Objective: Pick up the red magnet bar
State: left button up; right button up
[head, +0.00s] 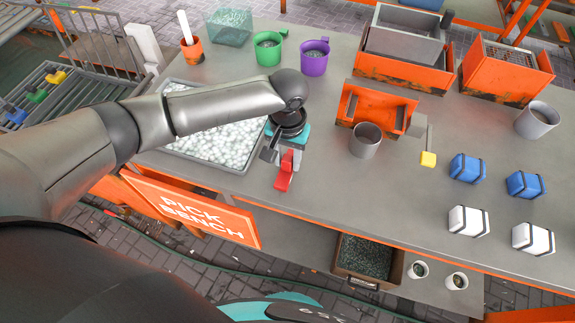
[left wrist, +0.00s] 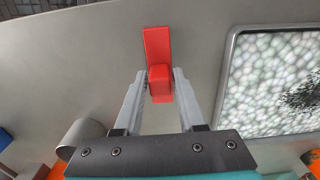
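The red magnet bar (head: 284,173) lies on the grey bench top, just right of the tray of white pellets. In the left wrist view the bar (left wrist: 158,45) is a flat red strip with a raised red block at its near end. My left gripper (head: 283,158) reaches down over the bar's far end, its fingers apart. In the left wrist view the fingers (left wrist: 161,84) stand on either side of the raised block, very close to it. I cannot tell whether either finger touches it. My right gripper is not in view.
The pellet tray (head: 246,160) is close on the left. Green (head: 268,48) and purple (head: 314,57) mugs stand behind. A grey cup (head: 365,141) and orange holder (head: 356,103) stand to the right. Blue (head: 467,168) and white boxes (head: 468,221) sit farther right. The bench's orange front edge (head: 330,231) is near.

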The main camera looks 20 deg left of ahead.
aim_at(288, 157)
pick_arm(q)
grip_shut()
dwell(0.3)
jog(key=shift+r, duration=0.1)
notch_tip(288, 157, up, 20)
jog(key=p, duration=0.3)
jog(key=shift+p, duration=0.4)
jog(key=shift+c, duration=1.2)
grip_release()
grip_shut()
jog(key=shift+w, duration=0.1)
